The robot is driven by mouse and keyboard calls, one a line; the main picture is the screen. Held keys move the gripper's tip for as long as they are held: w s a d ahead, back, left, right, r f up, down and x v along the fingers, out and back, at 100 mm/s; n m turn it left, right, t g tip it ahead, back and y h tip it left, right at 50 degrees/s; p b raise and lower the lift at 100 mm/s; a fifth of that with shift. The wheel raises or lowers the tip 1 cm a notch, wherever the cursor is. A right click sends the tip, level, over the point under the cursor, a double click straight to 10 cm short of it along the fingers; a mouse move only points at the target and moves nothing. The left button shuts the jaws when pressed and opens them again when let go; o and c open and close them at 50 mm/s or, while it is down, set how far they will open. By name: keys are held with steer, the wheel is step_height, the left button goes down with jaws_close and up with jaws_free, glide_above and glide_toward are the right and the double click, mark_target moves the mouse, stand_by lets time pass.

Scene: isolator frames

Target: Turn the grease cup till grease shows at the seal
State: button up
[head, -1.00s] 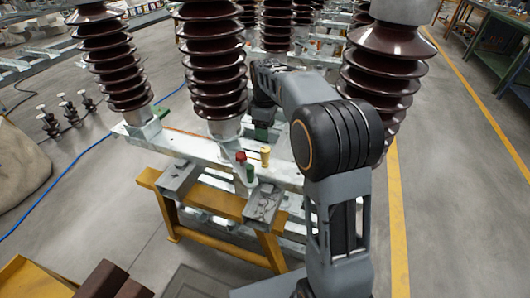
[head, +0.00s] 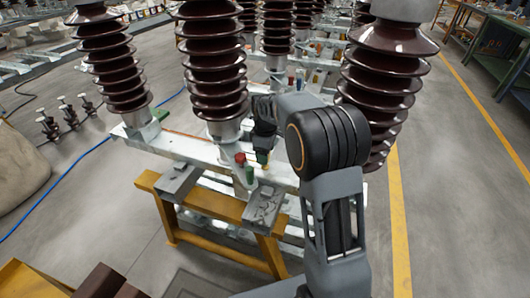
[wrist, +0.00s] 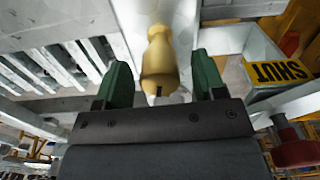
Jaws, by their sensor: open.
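The brass grease cup (wrist: 158,62) stands between the two green fingertips of my gripper (wrist: 163,80) in the wrist view. The gripper is open, with a gap visible on each side of the cup. The seal and any grease cannot be made out.
A yellow plate reading SHUT (wrist: 280,72) is at the right in the wrist view. Tall brown insulators (head: 212,65) rise around my arm. A yellow trestle (head: 220,203) supports the beam.

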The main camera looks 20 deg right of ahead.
steer(key=shift+c, duration=0.5)
steer(key=c, duration=0.8)
steer(key=shift+c, duration=0.2)
steer(key=shift+m, duration=0.3)
steer(key=m+p, duration=0.2)
steer(key=m, duration=0.1)
steer(key=shift+r+m, duration=0.1)
steer(key=shift+m, duration=0.3)
steer(key=m+p, duration=0.1)
steer(key=m, duration=0.3)
steer(key=m+p, duration=0.1)
steer(key=m, duration=0.3)
steer(key=shift+m, duration=0.4)
steer(key=shift+m+p, duration=0.45)
steer(key=shift+m, duration=1.25)
